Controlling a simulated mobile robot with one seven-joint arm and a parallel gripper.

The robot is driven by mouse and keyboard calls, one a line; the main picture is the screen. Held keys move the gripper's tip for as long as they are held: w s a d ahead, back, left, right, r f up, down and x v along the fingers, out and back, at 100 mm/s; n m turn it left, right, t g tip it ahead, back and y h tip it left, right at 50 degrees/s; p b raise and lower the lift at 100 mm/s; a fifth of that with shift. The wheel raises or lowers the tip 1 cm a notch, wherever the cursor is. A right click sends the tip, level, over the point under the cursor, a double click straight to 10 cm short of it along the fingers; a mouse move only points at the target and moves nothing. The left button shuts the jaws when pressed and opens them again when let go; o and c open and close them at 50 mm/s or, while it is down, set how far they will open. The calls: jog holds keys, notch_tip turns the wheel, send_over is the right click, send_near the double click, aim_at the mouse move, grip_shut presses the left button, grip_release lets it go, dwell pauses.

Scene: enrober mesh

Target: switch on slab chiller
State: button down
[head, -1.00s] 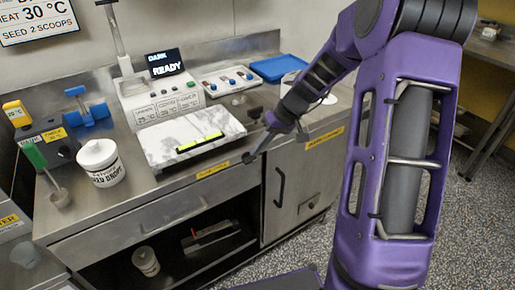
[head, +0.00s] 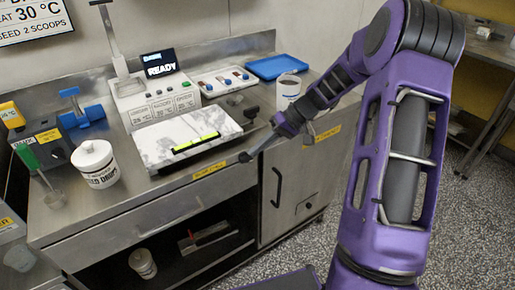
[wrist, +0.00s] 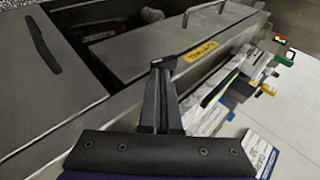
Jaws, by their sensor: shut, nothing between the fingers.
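The slab chiller appears to be the white marbled slab (head: 160,150) on the steel counter; a black bar with a yellow-green strip (head: 196,143) lies on it. A yellow label (head: 209,170) is on the counter's front edge below the slab; its text is too small to read. It also shows in the wrist view (wrist: 202,52). My gripper (head: 246,157) is shut and empty, by the counter's front edge, right of that label. In the wrist view its fingers (wrist: 162,64) point toward the label's left side. I cannot tell whether they touch anything. No switch is clearly readable.
A black knob-like part (head: 252,112) is right of the slab. A white tub (head: 94,164) is at left, a white cup (head: 288,88) at right. An open shelf is below.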

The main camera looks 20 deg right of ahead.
jog(key=shift+d+f, duration=0.15)
jog(key=shift+f, duration=0.1)
dwell(1.1)
